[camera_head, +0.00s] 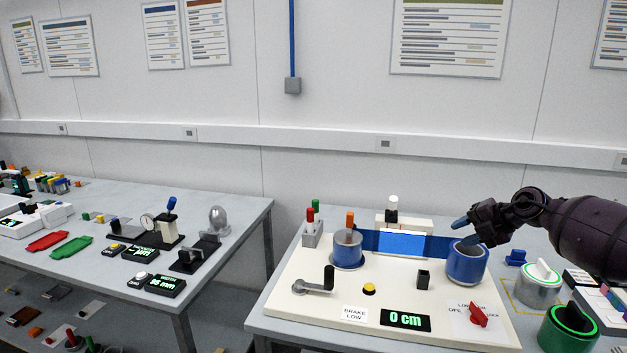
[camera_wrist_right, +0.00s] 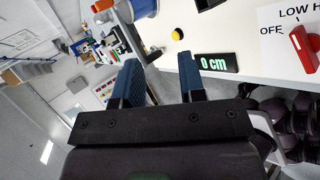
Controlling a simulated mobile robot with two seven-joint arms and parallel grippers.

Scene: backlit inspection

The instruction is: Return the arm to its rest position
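My right arm (camera_head: 590,232) comes in from the right in the head view, dark purple. Its gripper (camera_head: 462,231) is raised and points left, near the blue spool at the right of the cream board. In the right wrist view the two blue fingers of the gripper (camera_wrist_right: 163,78) stand apart with nothing between them. My left gripper is in neither view.
The cream board (camera_head: 300,318) bears two spools (camera_head: 348,252) (camera_head: 466,266), a crank (camera_head: 322,283), a yellow button (camera_head: 369,289), a "0 cm" display (camera_head: 405,320) and a red switch (camera_head: 478,315). Another table (camera_head: 95,265) is left.

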